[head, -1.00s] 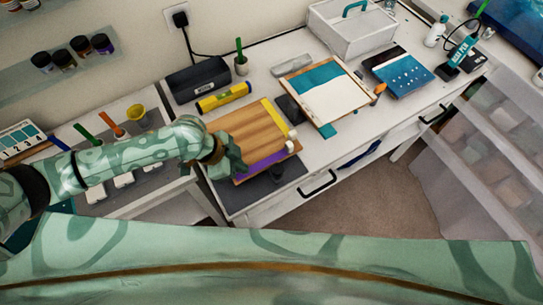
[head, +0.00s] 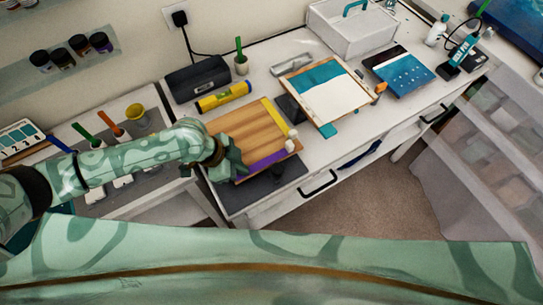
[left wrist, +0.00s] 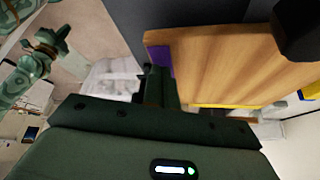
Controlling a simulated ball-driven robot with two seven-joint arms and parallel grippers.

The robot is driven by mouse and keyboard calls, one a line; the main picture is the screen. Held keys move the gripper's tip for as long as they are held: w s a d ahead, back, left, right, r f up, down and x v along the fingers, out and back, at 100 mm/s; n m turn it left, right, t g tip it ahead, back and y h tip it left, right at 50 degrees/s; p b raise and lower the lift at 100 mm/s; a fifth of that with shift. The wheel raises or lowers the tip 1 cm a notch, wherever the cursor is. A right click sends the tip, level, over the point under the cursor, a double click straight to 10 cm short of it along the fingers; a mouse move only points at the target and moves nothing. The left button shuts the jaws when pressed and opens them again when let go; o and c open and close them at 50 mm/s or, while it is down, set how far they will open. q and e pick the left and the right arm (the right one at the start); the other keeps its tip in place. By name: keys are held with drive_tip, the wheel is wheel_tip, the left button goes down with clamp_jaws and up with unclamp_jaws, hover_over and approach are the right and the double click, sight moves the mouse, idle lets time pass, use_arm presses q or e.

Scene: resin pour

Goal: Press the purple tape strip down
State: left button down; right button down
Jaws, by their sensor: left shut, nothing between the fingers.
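A wooden board (head: 240,131) lies on the desk in the head view. The purple tape strip (head: 267,160) runs along its near edge; its left end is hidden by my left gripper (head: 241,168). That gripper is shut and empty, at the strip's left end; I cannot tell whether it touches the strip. In the left wrist view, the shut fingers (left wrist: 157,82) overlap the board's corner and hide part of the purple strip (left wrist: 161,55). A mint-patterned arm of mine, seemingly the right, shows at left with its gripper (left wrist: 40,58); its jaws are too unclear to read.
A yellow strip (head: 273,117) runs along the board's right edge. Small white pieces (head: 291,141) sit near its right corner. A dark mat (head: 243,190) and a small black object (head: 277,171) lie in front. A framed panel (head: 328,98) lies to the right.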

sight(281, 155)
idle(0.3)
use_arm(q)
drive_tip(key=shift+w+d+f, duration=0.1)
drive_tip(key=shift+w+d, duration=0.15)
drive_tip(key=shift+d, duration=0.2)
drive_tip(key=shift+w+d+f, duration=0.1)
drive_tip(key=shift+w+d, duration=0.15)
drive_tip(key=shift+d, duration=0.2)
drive_tip(key=shift+w+d+r, duration=0.15)
drive_tip(key=shift+w+d, duration=0.25)
drive_tip(key=shift+d, duration=0.2)
drive_tip(key=shift+w+d+r, duration=0.1)
drive_tip(key=shift+w+d, duration=0.65)
drive_tip(key=shift+d, duration=0.3)
drive_tip(key=shift+w+d, duration=0.75)
drive_tip(key=shift+d, duration=0.25)
drive_tip(key=shift+w+d+b, duration=0.35)
drive_tip(key=shift+w+d, duration=0.15)
drive_tip(key=shift+d, duration=0.3)
wheel_tip(281, 155, up, 5)
drive_tip(key=p, duration=0.5)
drive_tip(key=shift+p, duration=0.3)
